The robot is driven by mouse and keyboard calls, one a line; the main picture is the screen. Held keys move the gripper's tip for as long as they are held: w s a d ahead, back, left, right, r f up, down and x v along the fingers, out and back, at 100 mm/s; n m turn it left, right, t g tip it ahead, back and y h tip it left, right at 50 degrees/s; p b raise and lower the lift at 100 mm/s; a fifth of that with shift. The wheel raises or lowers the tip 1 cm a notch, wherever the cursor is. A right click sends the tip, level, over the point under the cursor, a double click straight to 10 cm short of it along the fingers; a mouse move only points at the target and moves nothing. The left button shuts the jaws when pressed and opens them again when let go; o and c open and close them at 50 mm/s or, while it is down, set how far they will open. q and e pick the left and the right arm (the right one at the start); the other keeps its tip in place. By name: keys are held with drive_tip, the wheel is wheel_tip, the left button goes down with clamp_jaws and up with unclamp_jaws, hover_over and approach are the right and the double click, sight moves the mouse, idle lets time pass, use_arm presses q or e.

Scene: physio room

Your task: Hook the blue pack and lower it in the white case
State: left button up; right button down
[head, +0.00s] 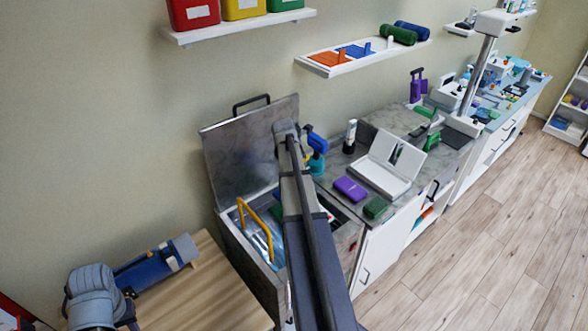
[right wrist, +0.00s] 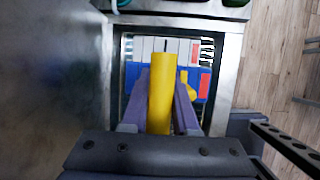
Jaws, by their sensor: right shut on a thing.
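My right gripper (right wrist: 160,112) is shut on a yellow bar (right wrist: 160,85), above the open metal bin. In the head view my right arm hides this gripper. A blue thing with red patches (right wrist: 135,84), perhaps the blue pack, shows below the fingers inside the bin; the bar covers its middle. I cannot tell whether the bar touches it. In the head view a bent yellow rod (head: 256,224) stands in the bin by something pale blue. The white case (head: 387,163) lies open on the counter, right of the bin.
The bin's metal lid (head: 243,155) stands open against the wall. A purple block (head: 350,188) and a green block (head: 375,207) lie in front of the case. A black-and-white bottle (head: 350,136) stands behind it. A wooden table (head: 205,285) is at lower left.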

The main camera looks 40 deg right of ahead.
drive_tip(key=shift+s+d, duration=0.15)
drive_tip(key=shift+d, duration=0.45)
drive_tip(key=shift+s+d, duration=0.15)
drive_tip(key=shift+d, duration=0.4)
drive_tip(key=s+d, duration=0.3)
drive_tip(key=d, duration=1.1)
drive_tip(key=shift+s, duration=0.2)
drive_tip(key=shift+d, duration=0.1)
drive_tip(key=s+d, duration=0.3)
drive_tip(key=d, duration=1.1)
drive_tip(key=shift+s, duration=0.25)
